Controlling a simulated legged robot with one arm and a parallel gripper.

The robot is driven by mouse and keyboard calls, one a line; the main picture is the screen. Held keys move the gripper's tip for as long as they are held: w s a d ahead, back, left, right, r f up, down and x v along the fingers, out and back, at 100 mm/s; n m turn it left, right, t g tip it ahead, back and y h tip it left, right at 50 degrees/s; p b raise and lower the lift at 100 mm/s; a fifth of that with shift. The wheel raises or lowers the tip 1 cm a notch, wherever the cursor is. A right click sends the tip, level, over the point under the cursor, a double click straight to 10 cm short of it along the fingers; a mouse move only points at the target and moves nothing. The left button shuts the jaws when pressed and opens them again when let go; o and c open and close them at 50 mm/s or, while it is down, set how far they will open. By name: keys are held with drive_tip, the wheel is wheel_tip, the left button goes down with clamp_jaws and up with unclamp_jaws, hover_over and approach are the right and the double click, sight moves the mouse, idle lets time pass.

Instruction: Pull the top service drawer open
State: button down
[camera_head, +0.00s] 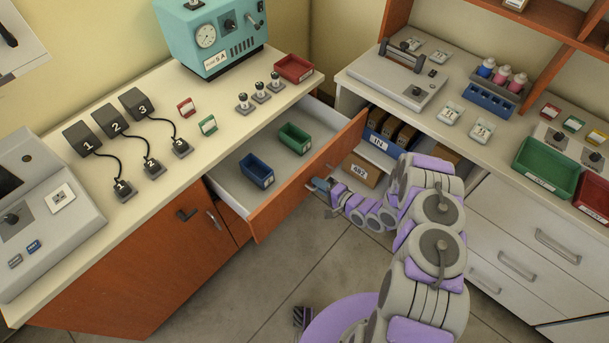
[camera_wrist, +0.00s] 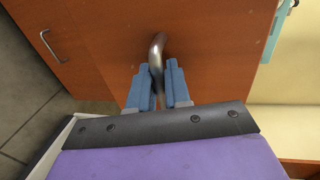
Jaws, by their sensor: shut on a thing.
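The top service drawer (camera_head: 288,197) has an orange-brown front and stands well out from the left counter in the head view. A blue bin (camera_head: 257,171) and a green bin (camera_head: 295,138) sit inside it. My gripper (camera_head: 320,186) is at the outer face of the drawer front. In the wrist view my gripper's blue fingers (camera_wrist: 159,88) are closed around the metal drawer handle (camera_wrist: 157,52), on the brown drawer front (camera_wrist: 215,45). The handle is mostly hidden in the head view.
A brown cabinet door (camera_head: 150,260) with handles is below the left counter. The right-hand counter has an open shelf with an "IN" bin (camera_head: 375,142) and a box marked 482 (camera_head: 361,170), close to the drawer's right end. Grey floor (camera_head: 290,255) is clear in front of the drawer.

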drive_tip(key=f+v, duration=0.1)
drive_tip(key=v, duration=0.7)
drive_tip(key=shift+s+f, duration=0.2)
drive_tip(key=shift+f, duration=0.3)
drive_tip(key=c, duration=1.3)
unclamp_jaws()
drive_tip(key=shift+w+d, duration=0.1)
drive_tip(key=shift+w, duration=0.05)
drive_tip(key=shift+a, duration=0.2)
drive_tip(key=shift+r, duration=0.1)
drive_tip(key=p+v, duration=0.1)
drive_tip(key=v, duration=1.6)
drive_tip(key=shift+d+p, duration=0.2)
drive_tip(key=shift+p, duration=0.1)
